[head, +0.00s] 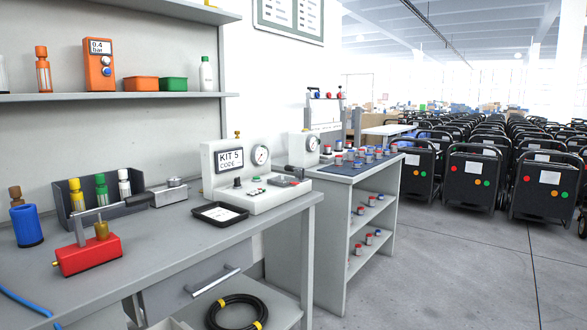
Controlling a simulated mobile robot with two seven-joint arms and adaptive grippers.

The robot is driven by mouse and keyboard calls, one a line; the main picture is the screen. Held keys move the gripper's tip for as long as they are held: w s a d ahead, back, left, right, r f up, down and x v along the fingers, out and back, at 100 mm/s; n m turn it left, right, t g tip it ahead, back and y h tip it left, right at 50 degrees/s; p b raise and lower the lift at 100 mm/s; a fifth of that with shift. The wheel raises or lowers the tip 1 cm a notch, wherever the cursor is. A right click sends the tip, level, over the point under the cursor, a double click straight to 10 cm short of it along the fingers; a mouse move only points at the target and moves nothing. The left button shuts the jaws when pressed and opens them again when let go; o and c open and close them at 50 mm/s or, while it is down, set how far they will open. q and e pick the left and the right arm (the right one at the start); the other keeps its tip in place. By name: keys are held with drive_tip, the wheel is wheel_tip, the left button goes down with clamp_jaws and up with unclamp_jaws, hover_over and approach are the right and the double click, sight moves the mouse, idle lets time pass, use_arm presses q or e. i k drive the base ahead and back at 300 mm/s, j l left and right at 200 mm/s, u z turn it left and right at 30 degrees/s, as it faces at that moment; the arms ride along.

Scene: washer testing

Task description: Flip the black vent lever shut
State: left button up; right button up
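A white test unit (248,205) marked "KIT 5 CODE" stands on the grey bench, with a round gauge (260,155) on its upright panel. A small dark lever-like part (293,169) shows at its right end, above a grey and red piece; I cannot tell for sure that it is the vent lever, or its exact position. A black knob (237,182) stands on the unit's base near a green button. Neither of my grippers is in view, and nothing touches the unit.
A red hand pump (90,254) with a long black-gripped handle sits at the bench front left, near a blue cylinder (26,226). A black tray (219,213) with paper lies left of the unit. Shelves hang above; a second bench (330,225) stands behind right.

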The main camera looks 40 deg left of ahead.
sight(289, 168)
drive_tip(key=i+u, duration=0.2)
drive_tip(key=i, duration=2.1)
drive_tip(key=i+u, duration=0.3)
drive_tip(key=i, duration=0.15)
drive_tip(key=i+l+u, duration=0.25)
drive_tip(key=i, duration=0.2)
drive_tip(key=i+l+u, duration=0.3)
drive_tip(key=i, duration=0.15)
drive_tip(key=i+l+u, duration=0.15)
drive_tip(key=u, duration=0.25)
drive_tip(key=i+l+u, duration=0.5)
drive_tip(key=u, duration=0.25)
drive_tip(key=i+l+u, duration=0.15)
drive_tip(key=l+u, duration=0.3)
drive_tip(key=l, duration=0.3)
drive_tip(key=i+l+u, duration=0.1)
drive_tip(key=l+u, duration=0.4)
drive_tip(key=l, duration=0.25)
